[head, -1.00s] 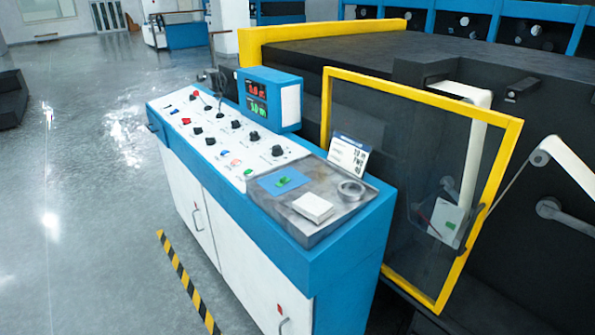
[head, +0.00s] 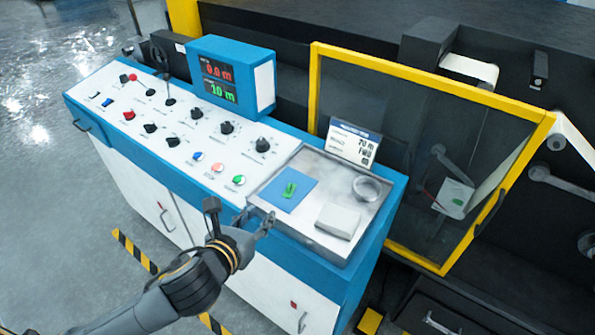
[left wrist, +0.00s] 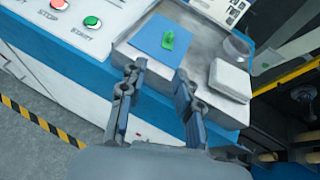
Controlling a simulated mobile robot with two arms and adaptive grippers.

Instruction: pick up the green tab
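The green tab (head: 288,190) lies on a blue square pad (head: 281,201) in the grey metal tray (head: 304,235) at the right end of the control console. It also shows in the left wrist view (left wrist: 168,40), past my fingertips. My left gripper (head: 240,216) is at the console's front edge, short of the tray and the tab. In the left wrist view its two fingers (left wrist: 158,72) are spread apart with nothing between them. My right gripper is in neither view.
A white stack of cloth or paper (head: 338,220) and a grey tape ring (head: 367,187) lie in the same tray. A white sign card (head: 352,146) stands behind it. Knobs and buttons (head: 190,140) cover the panel to the left. A yellow-framed guard (head: 437,80) stands to the right.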

